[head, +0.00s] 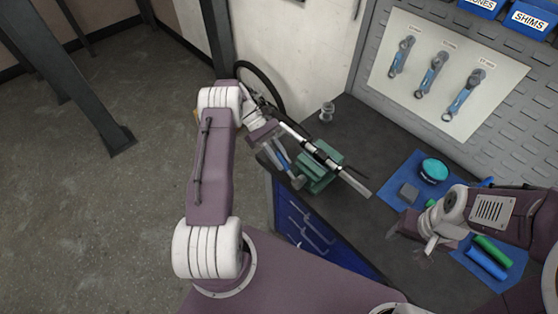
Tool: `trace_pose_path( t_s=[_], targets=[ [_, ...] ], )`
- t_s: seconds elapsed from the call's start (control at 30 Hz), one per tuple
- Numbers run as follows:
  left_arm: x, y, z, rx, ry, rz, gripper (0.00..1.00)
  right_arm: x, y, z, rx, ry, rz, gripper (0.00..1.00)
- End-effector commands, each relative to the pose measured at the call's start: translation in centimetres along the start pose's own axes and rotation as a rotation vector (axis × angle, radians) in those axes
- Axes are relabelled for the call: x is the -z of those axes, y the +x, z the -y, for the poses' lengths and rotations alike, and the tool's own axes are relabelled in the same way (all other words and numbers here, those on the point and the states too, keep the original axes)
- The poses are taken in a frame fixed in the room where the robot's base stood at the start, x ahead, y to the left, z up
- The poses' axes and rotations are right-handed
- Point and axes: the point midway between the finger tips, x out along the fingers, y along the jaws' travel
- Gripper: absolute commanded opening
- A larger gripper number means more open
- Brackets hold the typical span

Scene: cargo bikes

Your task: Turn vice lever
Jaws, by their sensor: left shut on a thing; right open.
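The green vice (320,166) stands at the bench's near left edge. A long black and silver rod (325,158) lies across its jaws, slanting down to the right. My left gripper (296,180) reaches down at the vice's left side, its fingers shut at the vice lever. The lever is small here and mostly hidden by the fingers, so its angle is hard to tell. My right gripper (412,240) is open and empty over the bench, left of the blue mat.
A blue mat (398,178) holds a teal-lidded tin (433,170), a grey block (409,193) and green and blue cylinders. A small clear jar (327,111) stands behind the vice. Blue-handled tools (431,75) hang on the back panel. Blue drawers (305,226) are below.

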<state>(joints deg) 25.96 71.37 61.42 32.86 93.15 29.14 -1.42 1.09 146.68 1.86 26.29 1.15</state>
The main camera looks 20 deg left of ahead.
Motion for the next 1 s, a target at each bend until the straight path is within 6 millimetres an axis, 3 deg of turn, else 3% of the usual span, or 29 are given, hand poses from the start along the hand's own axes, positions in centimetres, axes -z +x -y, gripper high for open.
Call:
trace_pose_path(
  t_s=[0.57, 0.6, 0.67, 1.0],
  targets=[
    [0.31, 0.44, 0.04, 0.0, -0.003, 0.032, 0.0, -0.08, 0.75, -0.02, 0.0, 0.0, 0.0, 0.52],
    [0.31, 0.45, 0.05, 0.001, -0.003, 0.032, 0.22, -0.08, 0.75, -0.02, 0.0, 0.0, 0.0, 0.52],
    [0.3, 0.45, 0.05, 0.001, -0.003, 0.032, 0.39, -0.08, 0.75, -0.02, 0.0, 0.0, 0.0, 0.52],
    [0.13, 0.29, 0.03, 0.001, -0.001, 0.031, 0.41, -0.07, 0.63, -0.01, 0.0, 0.0, 0.0, 0.52]
  ],
)
